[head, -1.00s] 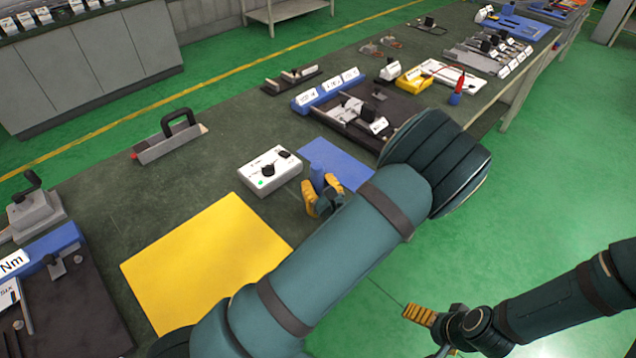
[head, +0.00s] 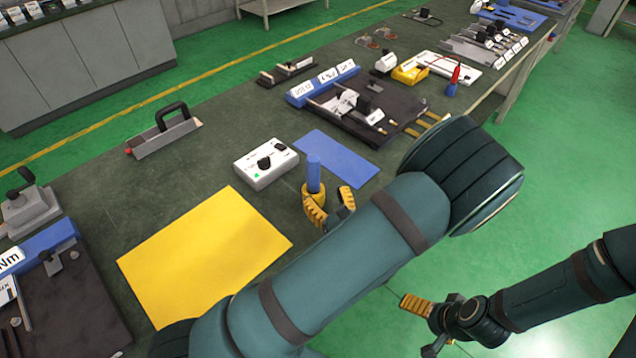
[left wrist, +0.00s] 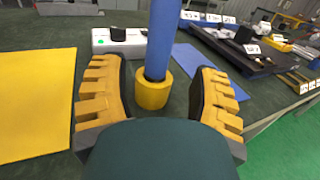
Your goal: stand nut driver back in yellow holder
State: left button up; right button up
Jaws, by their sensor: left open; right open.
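The nut driver's blue handle (head: 314,172) stands upright in the small round yellow holder (head: 313,190) on the bench. In the left wrist view, the blue handle (left wrist: 161,42) rises out of the yellow holder (left wrist: 153,92); the driver's lower end is hidden inside it. My left gripper (head: 330,206) is open. In the left wrist view its fingers (left wrist: 156,85) are spread on either side of the holder, with gaps on both sides, holding nothing. My right gripper (head: 424,326) is open and empty over the green floor, off the bench.
A white control box (head: 266,164) stands close behind the holder at left. A blue mat (head: 345,160) lies behind it, and a yellow mat (head: 205,255) to the left. A dark tray with parts (head: 400,105) is farther back. The bench's right edge is near my left arm.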

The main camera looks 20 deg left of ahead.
pick_arm(q)
jog(key=shift+v, duration=2.35)
